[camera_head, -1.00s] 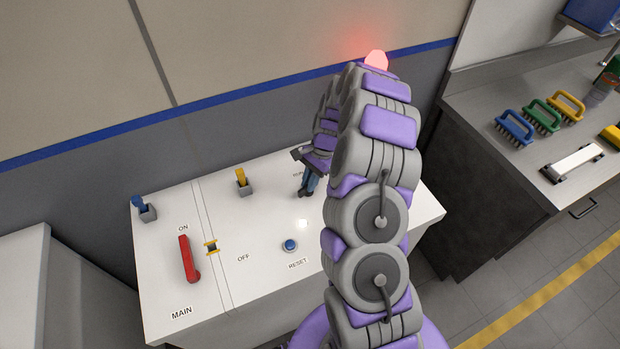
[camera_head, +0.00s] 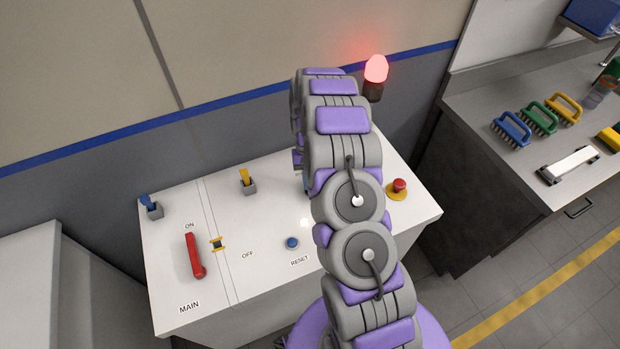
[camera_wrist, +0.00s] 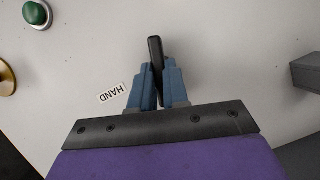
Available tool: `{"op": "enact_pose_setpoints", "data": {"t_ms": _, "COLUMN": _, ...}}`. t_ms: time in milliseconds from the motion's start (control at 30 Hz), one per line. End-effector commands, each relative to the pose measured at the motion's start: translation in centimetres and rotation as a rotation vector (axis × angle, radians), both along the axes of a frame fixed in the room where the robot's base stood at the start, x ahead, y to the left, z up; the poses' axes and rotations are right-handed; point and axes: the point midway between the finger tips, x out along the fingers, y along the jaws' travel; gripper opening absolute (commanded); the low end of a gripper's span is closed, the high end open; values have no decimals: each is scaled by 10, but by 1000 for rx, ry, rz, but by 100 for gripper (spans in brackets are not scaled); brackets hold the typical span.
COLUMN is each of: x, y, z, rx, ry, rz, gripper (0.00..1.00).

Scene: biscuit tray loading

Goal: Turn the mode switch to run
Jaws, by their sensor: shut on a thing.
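The black handle of the mode switch (camera_wrist: 155,49) stands up between the blue fingers of my gripper (camera_wrist: 159,72) in the wrist view. The fingers are closed on it from both sides. A HAND label (camera_wrist: 112,94) lies on the white panel to the left of the fingers. No run label shows. In the head view my arm covers the switch and nearly all of my gripper.
The white panel (camera_head: 264,275) carries a red MAIN lever (camera_head: 194,256), a blue RESET button (camera_head: 292,243), a yellow switch (camera_head: 246,179), a blue switch (camera_head: 151,205) and a red button on yellow (camera_head: 398,188). A red lamp (camera_head: 376,68) glows behind.

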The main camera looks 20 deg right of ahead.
Motion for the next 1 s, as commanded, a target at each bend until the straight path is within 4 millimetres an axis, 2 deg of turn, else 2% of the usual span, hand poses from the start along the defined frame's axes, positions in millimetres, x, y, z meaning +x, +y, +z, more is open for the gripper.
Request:
{"op": "enact_pose_setpoints", "data": {"t_ms": 433, "x": 1, "y": 2, "z": 1, "rx": -1, "ry": -3, "rz": 258, "gripper": 0}}
{"op": "enact_pose_setpoints", "data": {"t_ms": 1000, "x": 1, "y": 2, "z": 0, "rx": 0, "ry": -4, "rz": 308, "gripper": 0}}
